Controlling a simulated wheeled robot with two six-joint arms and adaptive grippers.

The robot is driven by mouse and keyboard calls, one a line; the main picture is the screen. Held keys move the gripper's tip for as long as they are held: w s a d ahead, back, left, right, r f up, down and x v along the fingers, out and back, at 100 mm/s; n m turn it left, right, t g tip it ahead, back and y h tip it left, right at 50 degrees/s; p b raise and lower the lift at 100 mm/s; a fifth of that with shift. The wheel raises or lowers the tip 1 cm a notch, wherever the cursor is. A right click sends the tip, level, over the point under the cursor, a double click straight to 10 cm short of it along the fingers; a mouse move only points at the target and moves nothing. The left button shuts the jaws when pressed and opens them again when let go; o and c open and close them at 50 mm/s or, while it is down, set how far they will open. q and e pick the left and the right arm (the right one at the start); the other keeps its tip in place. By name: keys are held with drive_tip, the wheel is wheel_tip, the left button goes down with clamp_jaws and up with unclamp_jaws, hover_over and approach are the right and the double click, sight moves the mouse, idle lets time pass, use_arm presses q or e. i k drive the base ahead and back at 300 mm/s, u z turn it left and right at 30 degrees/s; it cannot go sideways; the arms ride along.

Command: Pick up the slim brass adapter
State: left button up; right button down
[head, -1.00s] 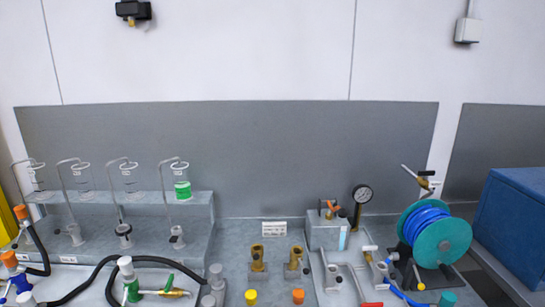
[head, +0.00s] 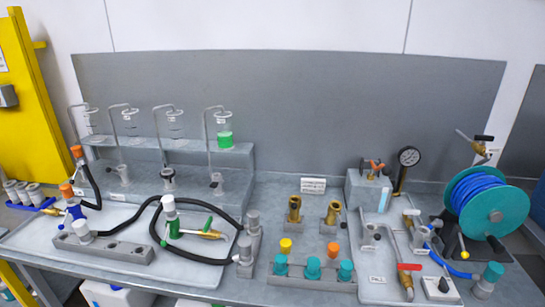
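Two brass adapters stand upright, side by side, on small grey blocks near the middle of the bench, in front of a small white label. The left brass adapter (head: 294,210) looks a little taller in view. The right brass adapter (head: 333,212) stands just beside it. At this size I cannot tell which of the two is the slim one. Nothing is touching either of them. Neither of my grippers shows in the head view.
In front stands a grey rack (head: 300,276) with teal caps, near a yellow cap (head: 286,246) and an orange cap (head: 333,249). A black hose (head: 150,215) lies at left. A pressure gauge (head: 409,157) and blue hose reel (head: 487,203) stand at right.

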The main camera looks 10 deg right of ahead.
sight(335, 206)
drive_tip(key=u, duration=1.05)
drive_tip(key=k, duration=1.2)
drive_tip(key=z, duration=0.75)
